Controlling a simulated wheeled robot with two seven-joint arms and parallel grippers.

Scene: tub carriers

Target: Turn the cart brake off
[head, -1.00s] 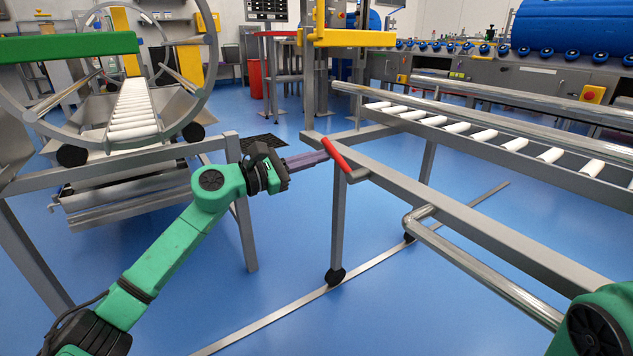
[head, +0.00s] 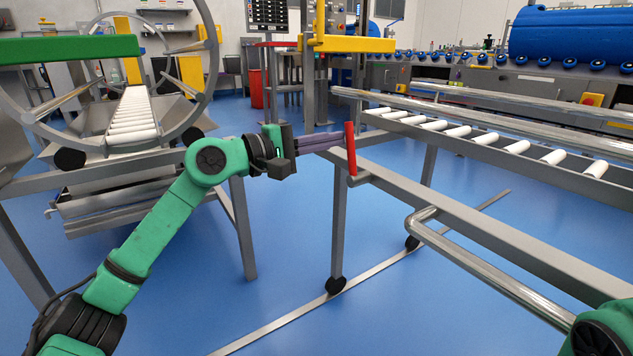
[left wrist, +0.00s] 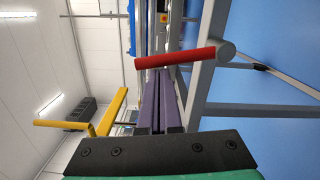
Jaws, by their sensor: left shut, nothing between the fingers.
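The red brake lever (head: 350,148) stands nearly upright on the near left end of the grey cart frame (head: 440,218). Its lower end meets a short grey pivot stub. My left gripper (head: 341,140) is shut and empty, its purple fingers reaching right with the tips at the lever's left side. They look to be against it, but I cannot be sure of contact. In the left wrist view the red lever (left wrist: 185,60) crosses just beyond the tips of the closed fingers (left wrist: 157,74). My right gripper is out of view.
White rollers (head: 516,146) line the cart's bed, and a bent steel handle bar (head: 480,278) runs along its near side. A grey stand with a ring frame (head: 214,70) is at left. A metal floor strip (head: 290,318) runs below the cart. The blue floor between is open.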

